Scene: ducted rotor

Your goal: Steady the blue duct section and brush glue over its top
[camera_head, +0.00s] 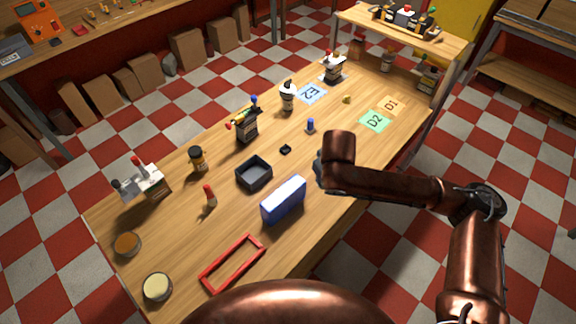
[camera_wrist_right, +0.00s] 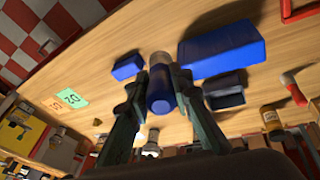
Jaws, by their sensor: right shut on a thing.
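A long blue block with a pale top (camera_head: 284,201) stands in the front middle of the table. It also shows in the right wrist view (camera_wrist_right: 222,48). A smaller blue piece (camera_wrist_right: 127,66) lies at the left there; my arm seems to hide it in the head view. I cannot tell for certain which is the duct section. My right gripper (camera_wrist_right: 159,82) is shut on a blue cylinder with a grey end (camera_wrist_right: 160,96), between the two blue pieces in that view. In the head view my right arm mostly hides this gripper. My left gripper is not in view.
A dark open tray (camera_head: 254,173) is behind the long block, and a red frame (camera_head: 232,263) lies in front. Green mat D2 (camera_head: 375,121) is at the right.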

